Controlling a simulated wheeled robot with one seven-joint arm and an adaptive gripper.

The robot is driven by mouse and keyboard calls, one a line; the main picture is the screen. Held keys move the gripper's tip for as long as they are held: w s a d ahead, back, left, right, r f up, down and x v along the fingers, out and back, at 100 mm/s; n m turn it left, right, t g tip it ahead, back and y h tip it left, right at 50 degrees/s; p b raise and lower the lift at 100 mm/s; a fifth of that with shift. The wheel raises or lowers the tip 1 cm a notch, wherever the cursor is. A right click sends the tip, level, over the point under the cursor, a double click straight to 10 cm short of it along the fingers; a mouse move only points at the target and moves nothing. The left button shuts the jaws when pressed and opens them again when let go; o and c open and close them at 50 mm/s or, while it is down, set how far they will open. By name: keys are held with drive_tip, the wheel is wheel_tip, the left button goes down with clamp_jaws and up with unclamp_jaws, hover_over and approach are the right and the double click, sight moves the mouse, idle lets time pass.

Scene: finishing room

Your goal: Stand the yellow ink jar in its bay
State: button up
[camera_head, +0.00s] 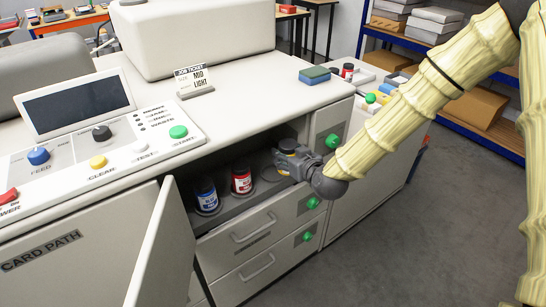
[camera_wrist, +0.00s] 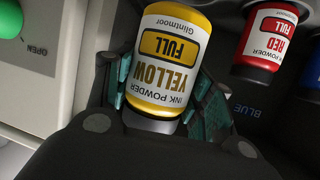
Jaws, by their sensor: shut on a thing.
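The yellow ink jar (camera_wrist: 168,62) fills the middle of the wrist view, its label reading YELLOW, INK POWDER and FULL. My gripper (camera_wrist: 162,88) is shut on it, with a teal-padded finger on either side. In the head view my gripper (camera_head: 300,160) reaches into the open compartment from the right. An empty round bay (camera_head: 272,173) lies below and left of the gripper. I cannot tell whether the jar touches the compartment floor.
The red jar (camera_head: 241,181) and blue jar (camera_head: 207,197) stand left in the compartment; the red jar (camera_wrist: 266,42) is close by in the wrist view. An open door (camera_head: 155,245) stands at left. Drawers (camera_head: 255,232) lie below, and a panel with a green knob (camera_head: 332,141) is at right.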

drive_tip(key=w+a+f, duration=0.1)
drive_tip(key=w, duration=0.1)
drive_tip(key=w+a+f+p, duration=0.1)
drive_tip(key=w+a+f, duration=0.1)
drive_tip(key=w+a+f+p, duration=0.1)
drive_tip(key=shift+w+a+f, duration=0.15)
drive_tip(key=shift+w, duration=0.25)
drive_tip(key=shift+w+f+p, duration=0.1)
drive_tip(key=shift+f+p, duration=0.3)
drive_tip(key=shift+f, duration=0.5)
drive_tip(key=shift+w+a+f+p, duration=0.1)
drive_tip(key=shift+a+f+p, duration=0.05)
drive_tip(key=shift+f+p, duration=0.2)
drive_tip(key=shift+f, duration=0.2)
drive_tip(key=o, duration=1.3)
drive_tip(key=shift+c, duration=0.2)
